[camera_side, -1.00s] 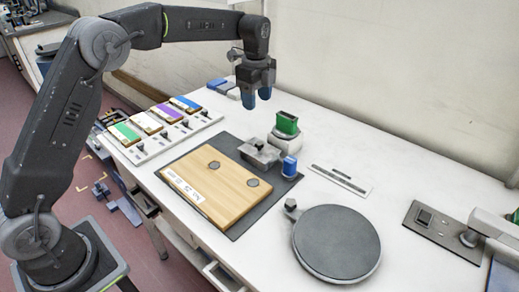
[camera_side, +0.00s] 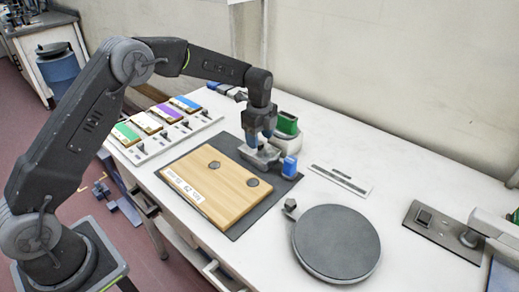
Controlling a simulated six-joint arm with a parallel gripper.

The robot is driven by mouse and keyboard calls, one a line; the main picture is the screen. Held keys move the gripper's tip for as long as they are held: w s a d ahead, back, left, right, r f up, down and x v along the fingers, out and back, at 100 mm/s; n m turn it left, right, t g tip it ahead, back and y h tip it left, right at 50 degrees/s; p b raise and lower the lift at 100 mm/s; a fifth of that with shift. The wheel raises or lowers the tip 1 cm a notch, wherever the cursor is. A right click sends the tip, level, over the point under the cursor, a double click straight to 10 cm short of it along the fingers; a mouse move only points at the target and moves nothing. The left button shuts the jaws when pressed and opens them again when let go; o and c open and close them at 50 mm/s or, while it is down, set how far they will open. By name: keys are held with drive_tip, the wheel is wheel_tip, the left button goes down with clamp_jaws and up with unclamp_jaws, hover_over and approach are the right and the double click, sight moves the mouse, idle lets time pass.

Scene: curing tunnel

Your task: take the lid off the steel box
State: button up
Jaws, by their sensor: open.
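The small steel box (camera_side: 262,159) with its lid sits at the back edge of the dark mat (camera_side: 238,233), behind the wooden board (camera_side: 220,190). My gripper (camera_side: 260,140) points down directly over the lid. The fingers hide the knob and much of the lid's top. I cannot tell whether the fingertips touch the lid.
A blue block (camera_side: 290,166) stands close to the right of the box. A white holder with a green top (camera_side: 287,125) is just behind. A round dark plate (camera_side: 336,243) lies front right. Coloured cards (camera_side: 167,113) lie on a rack at left.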

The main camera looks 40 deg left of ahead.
drive_tip(key=shift+f, duration=0.9)
drive_tip(key=c, duration=1)
drive_tip(key=shift+r, duration=0.15)
